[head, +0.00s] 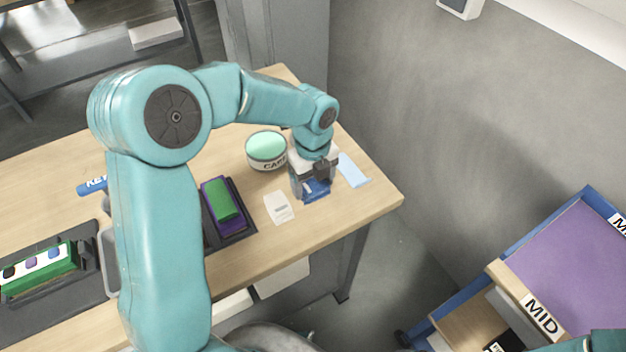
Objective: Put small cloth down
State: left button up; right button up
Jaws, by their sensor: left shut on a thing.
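My left gripper (314,183) points down over the right end of the wooden table and is shut on a small dark blue cloth (316,188). The gripper hides part of the cloth. The cloth is at or just above the tabletop; I cannot tell whether it touches. A flat light blue piece (353,171) lies on the table just right of the gripper. My right gripper is not in view.
A round mint-topped container (266,150) stands left of the gripper. A white card (279,207) lies in front. A dark tray (234,232) with a green and purple block is further left. The wooden table (370,205) ends close by on the right.

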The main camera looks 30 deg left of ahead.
aim_at(313, 186)
pick_arm(q)
jog(key=shift+s, duration=0.1)
jog(key=shift+f, duration=0.15)
jog(key=o, duration=0.9)
jog(key=shift+o, duration=0.2)
notch_tip(313, 186, up, 12)
jog(key=shift+r+p, duration=0.25)
jog(key=shift+p, duration=0.15)
jog(key=shift+f, duration=0.1)
